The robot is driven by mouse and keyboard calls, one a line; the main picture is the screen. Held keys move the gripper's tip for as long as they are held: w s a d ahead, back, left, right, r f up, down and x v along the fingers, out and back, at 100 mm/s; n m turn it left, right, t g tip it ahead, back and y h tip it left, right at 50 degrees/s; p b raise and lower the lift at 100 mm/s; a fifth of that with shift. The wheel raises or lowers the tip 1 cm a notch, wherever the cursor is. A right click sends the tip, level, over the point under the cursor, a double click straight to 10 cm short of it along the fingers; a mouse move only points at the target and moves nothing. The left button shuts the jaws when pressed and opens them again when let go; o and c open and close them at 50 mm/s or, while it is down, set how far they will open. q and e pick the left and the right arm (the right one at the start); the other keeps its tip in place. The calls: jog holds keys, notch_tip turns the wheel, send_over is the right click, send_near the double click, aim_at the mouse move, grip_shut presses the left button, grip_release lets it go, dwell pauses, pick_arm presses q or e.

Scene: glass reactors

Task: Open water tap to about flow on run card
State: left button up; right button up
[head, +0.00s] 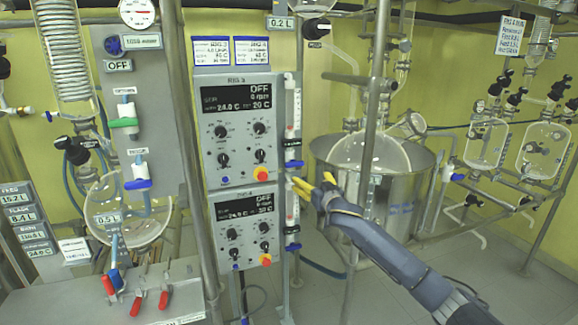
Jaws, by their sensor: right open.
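Several blue-handled taps are in the head view, and I cannot tell which is the water tap. One blue tap (293,164) sits under a clear flow tube (290,115) beside the upper control panel. A second blue tap (293,247) sits lower, beside the lower panel. Another blue-handled valve (138,184) is on the grey board at left. My right gripper (302,187) has yellow fingers, is open and empty, and is just below the upper blue tap; contact is not clear. Two white cards (211,51) (251,51) hang above the panels; their small print is not readable. My left gripper is out of view.
The upper control panel (236,125) and lower panel (245,230) show OFF. A metal post (376,90) and a steel vessel (400,190) stand right of the taps. A round-bottom flask (110,212) and red-handled clamps (137,304) are at left. Glassware stands far right.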

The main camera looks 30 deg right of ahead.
aim_at(295, 165)
jog(key=w+d, duration=0.1)
jog(key=w, duration=0.4)
jog(key=w+d, duration=0.1)
jog(key=w, duration=0.5)
jog(key=w+d, duration=0.1)
jog(key=w, duration=0.4)
jog(key=shift+w+d, duration=0.1)
jog(key=shift+w, duration=0.15)
jog(key=c, duration=1)
